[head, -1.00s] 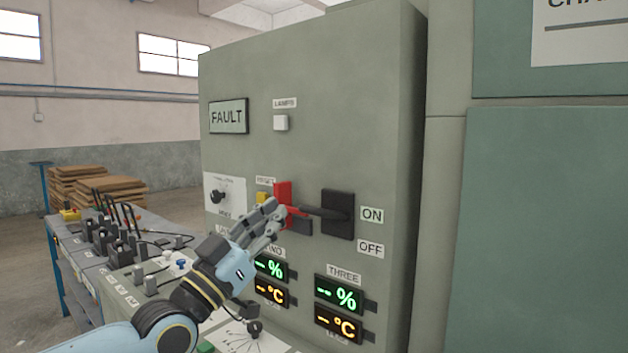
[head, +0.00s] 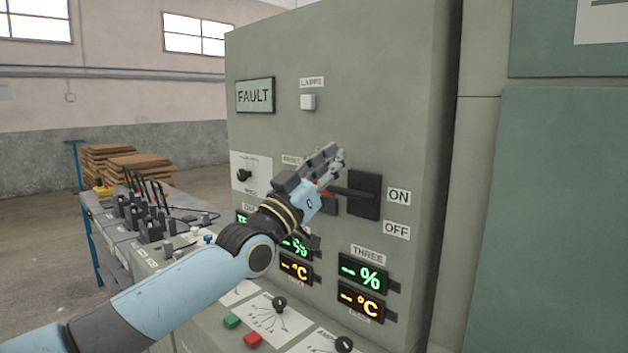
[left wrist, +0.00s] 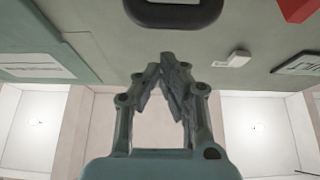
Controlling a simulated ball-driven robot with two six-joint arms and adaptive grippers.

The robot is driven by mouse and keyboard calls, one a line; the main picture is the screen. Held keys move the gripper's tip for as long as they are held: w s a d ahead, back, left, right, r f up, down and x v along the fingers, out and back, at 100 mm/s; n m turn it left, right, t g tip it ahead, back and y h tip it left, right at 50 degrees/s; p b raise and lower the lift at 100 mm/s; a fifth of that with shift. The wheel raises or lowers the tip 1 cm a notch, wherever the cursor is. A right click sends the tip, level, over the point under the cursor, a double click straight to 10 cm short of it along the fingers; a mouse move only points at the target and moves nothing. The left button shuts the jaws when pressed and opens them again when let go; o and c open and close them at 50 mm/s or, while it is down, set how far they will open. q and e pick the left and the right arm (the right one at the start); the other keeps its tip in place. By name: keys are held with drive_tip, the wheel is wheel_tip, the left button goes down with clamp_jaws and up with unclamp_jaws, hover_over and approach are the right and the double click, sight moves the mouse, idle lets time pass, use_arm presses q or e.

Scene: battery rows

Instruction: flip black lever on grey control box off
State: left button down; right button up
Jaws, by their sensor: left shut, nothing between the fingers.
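The grey control box (head: 370,80) fills the middle of the head view. Its black lever (head: 364,195) is a dark block with a handle pointing left, roughly level, beside the ON and OFF labels. My left gripper (head: 338,156) is shut and empty, its tips just above and left of the handle. Whether they touch the panel I cannot tell. The gripper hides most of the red lever (head: 327,192). In the left wrist view the closed fingers (left wrist: 168,62) point at the panel, below a dark rounded shape that seems part of the black lever. My right gripper is out of view.
The FAULT sign (head: 255,95) and a white button (head: 308,102) are above my gripper. Lit displays (head: 362,274) sit below the lever. A sloped desk with knobs (head: 280,303) juts out under my left arm. Green cabinets (head: 560,200) stand at right.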

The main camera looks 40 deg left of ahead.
sight(349, 193)
use_arm(q)
wheel_tip(349, 193, down, 4)
drive_tip(key=shift+r, duration=0.15)
idle(0.4)
